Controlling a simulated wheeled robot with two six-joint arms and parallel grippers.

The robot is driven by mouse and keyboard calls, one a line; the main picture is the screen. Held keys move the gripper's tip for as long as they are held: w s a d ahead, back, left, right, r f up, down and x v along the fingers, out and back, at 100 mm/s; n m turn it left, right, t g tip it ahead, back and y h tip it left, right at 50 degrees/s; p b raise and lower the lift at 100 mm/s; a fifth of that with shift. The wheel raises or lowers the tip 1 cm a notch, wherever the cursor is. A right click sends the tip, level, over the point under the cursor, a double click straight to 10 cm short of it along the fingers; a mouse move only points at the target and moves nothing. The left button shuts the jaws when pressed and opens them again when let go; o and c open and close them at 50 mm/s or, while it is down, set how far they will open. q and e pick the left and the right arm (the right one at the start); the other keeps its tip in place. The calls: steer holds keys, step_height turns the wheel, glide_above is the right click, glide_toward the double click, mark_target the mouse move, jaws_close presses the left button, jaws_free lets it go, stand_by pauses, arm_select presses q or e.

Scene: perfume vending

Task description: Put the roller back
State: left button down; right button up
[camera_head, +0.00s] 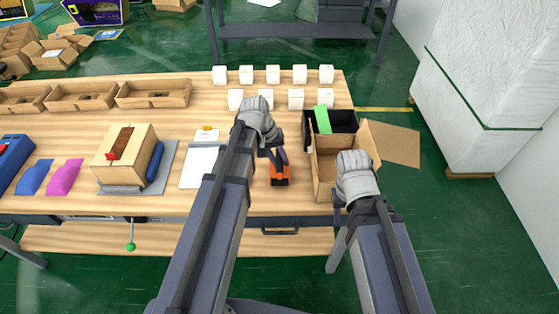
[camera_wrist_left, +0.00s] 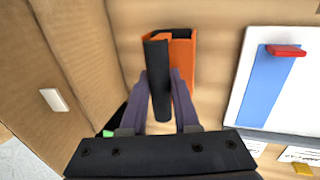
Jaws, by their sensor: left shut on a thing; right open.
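My left gripper (camera_head: 275,155) is low over the table, with its fingers shut on a black bar (camera_wrist_left: 158,75), which looks like the roller's handle. The bar stands against an orange U-shaped piece (camera_wrist_left: 183,55) in the left wrist view. The orange piece also shows just below the fingers in the head view (camera_head: 280,175). I cannot tell whether the orange piece is part of the roller or a separate holder. My right gripper (camera_head: 337,205) is open, at the near side of an open cardboard box (camera_head: 325,168), with its fingertips partly hidden.
A black bin (camera_head: 344,120) with a green item (camera_head: 323,119) stands behind the open box. Several white boxes (camera_head: 273,75) line the back. A clipboard (camera_head: 200,167) and a closed box (camera_head: 123,155) on a grey mat (camera_head: 168,160) lie to the left.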

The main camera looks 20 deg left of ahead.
arm_select(q)
steer(key=shift+s+f+b, duration=0.2)
steer(key=shift+f+b, duration=0.2)
steer(key=shift+b, duration=0.05)
steer(key=c, duration=0.7)
jaws_free()
steer(key=shift+o, duration=0.2)
steer(key=shift+w+r+p, duration=0.15)
steer(key=shift+r+p, duration=0.25)
steer(key=shift+p, duration=0.1)
steer(key=w+p+v, duration=0.1)
steer(key=p+v, duration=1.1)
steer(key=s+d+m+g+y, duration=0.1)
steer(key=s+d+m+y, duration=0.3)
steer(key=s+d, duration=0.9)
steer(key=s+m, duration=0.1)
steer(key=m, duration=0.2)
steer(key=shift+s+d+f+y, duration=0.2)
steer(key=shift+d+f+y, duration=0.1)
steer(key=shift+d, duration=0.1)
